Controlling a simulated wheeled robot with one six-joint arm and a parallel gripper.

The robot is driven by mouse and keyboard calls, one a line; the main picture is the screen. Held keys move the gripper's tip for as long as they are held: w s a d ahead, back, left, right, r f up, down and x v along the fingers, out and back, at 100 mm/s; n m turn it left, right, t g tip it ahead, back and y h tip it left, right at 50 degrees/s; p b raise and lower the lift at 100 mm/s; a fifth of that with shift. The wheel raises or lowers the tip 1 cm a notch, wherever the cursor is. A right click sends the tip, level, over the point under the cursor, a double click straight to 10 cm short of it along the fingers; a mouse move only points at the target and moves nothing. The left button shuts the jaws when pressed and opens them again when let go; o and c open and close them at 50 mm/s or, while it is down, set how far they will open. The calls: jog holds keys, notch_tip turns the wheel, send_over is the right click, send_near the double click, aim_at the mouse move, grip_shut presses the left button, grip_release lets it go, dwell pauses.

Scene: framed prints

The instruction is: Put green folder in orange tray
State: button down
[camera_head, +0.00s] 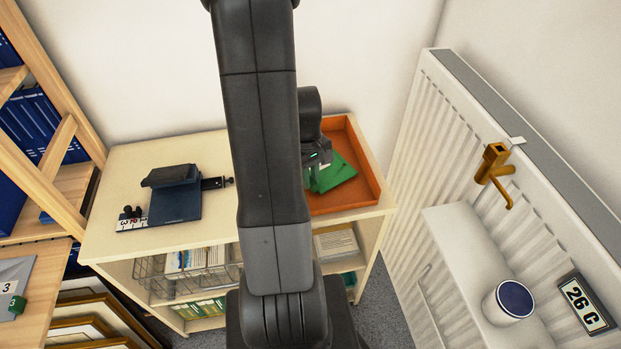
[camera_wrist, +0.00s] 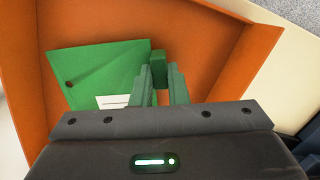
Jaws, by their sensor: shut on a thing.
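The orange tray (camera_head: 369,181) sits at the right end of the pale cabinet top, partly hidden by my arm in the head view. The green folder (camera_head: 338,174) is inside the tray's outline. In the wrist view the folder (camera_wrist: 97,75) shows a white label and a dark round hole, with the tray's orange wall (camera_wrist: 217,32) around it. My gripper (camera_wrist: 158,75) is over the tray and shut on the folder's green edge part. I cannot tell whether the folder rests fully on the tray floor.
A dark blue stand-like device (camera_head: 174,203) lies on the left of the cabinet top (camera_head: 120,170). A wire basket (camera_head: 190,270) with papers is on the shelf below. A white radiator (camera_head: 480,160) stands at right. Wooden shelving with blue binders (camera_head: 40,120) is at left.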

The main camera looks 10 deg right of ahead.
jog(key=shift+f, duration=0.4)
jog(key=shift+f, duration=0.1)
jog(key=c, duration=1.4)
grip_release()
notch_tip(320, 180, up, 12)
jog(key=w, duration=0.1)
jog(key=shift+a, duration=0.35)
jog(key=shift+w, duration=0.1)
